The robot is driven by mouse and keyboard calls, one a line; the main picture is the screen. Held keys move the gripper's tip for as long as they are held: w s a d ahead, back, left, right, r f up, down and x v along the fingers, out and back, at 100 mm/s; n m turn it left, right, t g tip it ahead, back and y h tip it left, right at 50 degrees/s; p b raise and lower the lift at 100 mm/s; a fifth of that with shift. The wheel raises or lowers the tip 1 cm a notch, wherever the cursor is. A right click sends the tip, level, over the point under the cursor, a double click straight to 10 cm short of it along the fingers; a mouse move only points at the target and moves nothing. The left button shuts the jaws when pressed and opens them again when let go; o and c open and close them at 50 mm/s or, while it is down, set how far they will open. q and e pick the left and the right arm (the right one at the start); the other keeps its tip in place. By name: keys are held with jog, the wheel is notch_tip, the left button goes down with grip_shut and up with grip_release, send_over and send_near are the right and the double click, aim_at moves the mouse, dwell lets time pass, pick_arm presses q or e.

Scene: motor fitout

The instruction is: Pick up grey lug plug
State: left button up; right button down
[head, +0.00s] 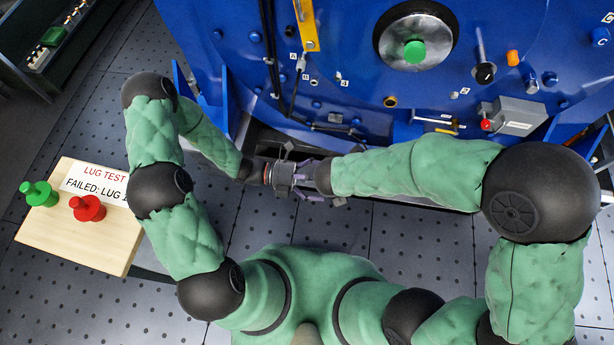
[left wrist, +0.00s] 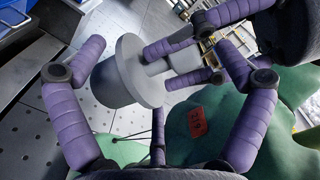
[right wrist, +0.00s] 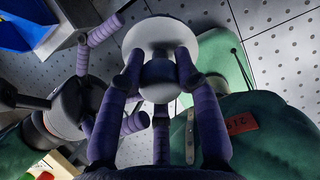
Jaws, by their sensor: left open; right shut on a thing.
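The grey lug plug (left wrist: 125,72) has a wide round disc and a narrower stem. My right gripper (right wrist: 158,70) is shut on it; in the right wrist view the plug's pale disc (right wrist: 160,33) stands out beyond the purple fingers. My left gripper (left wrist: 160,80) is open, its fingers spread around the disc side of the plug, with no clear contact visible. In the head view both grippers meet in front of the blue machine, the left (head: 268,174) and the right (head: 302,180), and they mostly hide the plug.
A blue machine (head: 350,60) with knobs, cables and a grey box (head: 515,115) fills the back.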

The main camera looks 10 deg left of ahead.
pick_arm(q)
jog(key=shift+d, duration=0.7)
jog(key=c, duration=1.1)
jog(key=shift+c, duration=0.2)
pick_arm(e)
jog(key=shift+r, duration=0.6)
jog(key=shift+w+a+r, duration=0.1)
pick_arm(q)
jog(key=shift+f, duration=0.1)
pick_arm(e)
jog(key=shift+r, duration=0.25)
jog(key=v, duration=1.1)
jog(key=shift+s, duration=0.4)
